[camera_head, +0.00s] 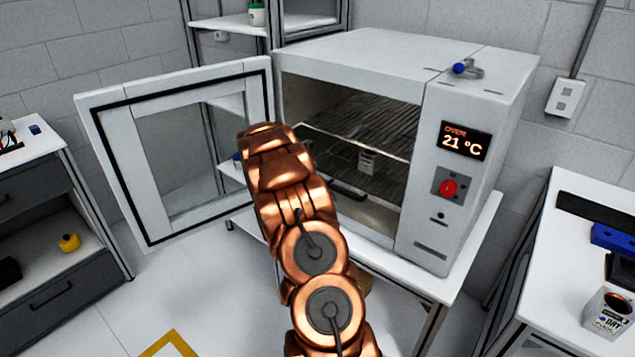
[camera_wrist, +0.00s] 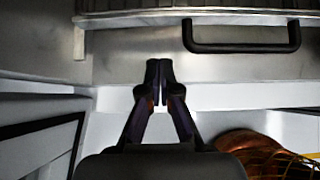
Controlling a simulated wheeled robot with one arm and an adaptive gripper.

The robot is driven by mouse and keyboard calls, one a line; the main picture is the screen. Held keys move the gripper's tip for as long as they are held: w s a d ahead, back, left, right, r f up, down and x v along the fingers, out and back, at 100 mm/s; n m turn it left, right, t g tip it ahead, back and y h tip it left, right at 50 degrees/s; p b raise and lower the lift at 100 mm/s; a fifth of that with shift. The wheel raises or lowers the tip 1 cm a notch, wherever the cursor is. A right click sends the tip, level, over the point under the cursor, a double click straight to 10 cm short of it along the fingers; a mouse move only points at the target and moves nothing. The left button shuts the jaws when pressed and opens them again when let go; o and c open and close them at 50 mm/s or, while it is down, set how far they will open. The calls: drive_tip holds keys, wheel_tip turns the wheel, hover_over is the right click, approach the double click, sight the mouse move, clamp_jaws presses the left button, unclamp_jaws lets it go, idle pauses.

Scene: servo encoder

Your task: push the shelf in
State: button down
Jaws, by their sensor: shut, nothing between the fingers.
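A wire shelf sits inside the open white oven (camera_head: 470,90). Its black handle (camera_head: 347,190) shows low at the opening, and the handle (camera_wrist: 243,48) is also in the wrist view, at the upper right below the shelf's front rim (camera_wrist: 180,18). My gripper (camera_wrist: 160,75) is shut and empty, its fingertips to the left of the handle and lower in the picture. Whether the tips touch anything is not clear. In the head view my copper arm hides the gripper and the left part of the oven opening.
The oven door (camera_head: 155,230) stands wide open to the left, and its dark-edged frame (camera_wrist: 40,145) shows at lower left in the wrist view. A small labelled container (camera_head: 366,162) is inside the oven.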

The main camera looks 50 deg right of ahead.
drive_tip(key=b+v, duration=0.1)
drive_tip(key=v, duration=0.7)
drive_tip(key=shift+s+a, duration=0.1)
drive_tip(key=s+a+r+m+y, duration=0.1)
drive_tip(key=s+a+r+m, duration=0.25)
drive_tip(key=a, duration=0.55)
drive_tip(key=s+a+r+m+y, duration=0.25)
drive_tip(key=s+a, duration=0.25)
drive_tip(key=a, duration=0.4)
drive_tip(key=s+a+r+m+y, duration=0.15)
drive_tip(key=s+a+m, duration=0.25)
drive_tip(key=a, duration=0.5)
drive_tip(key=s+a+m+g+y, duration=0.1)
drive_tip(key=s+a+m+y, duration=0.3)
drive_tip(key=s+a, duration=1.7)
drive_tip(key=a+m, duration=0.3)
drive_tip(key=shift+s+m+p, duration=0.3)
drive_tip(key=shift+s+p, duration=0.05)
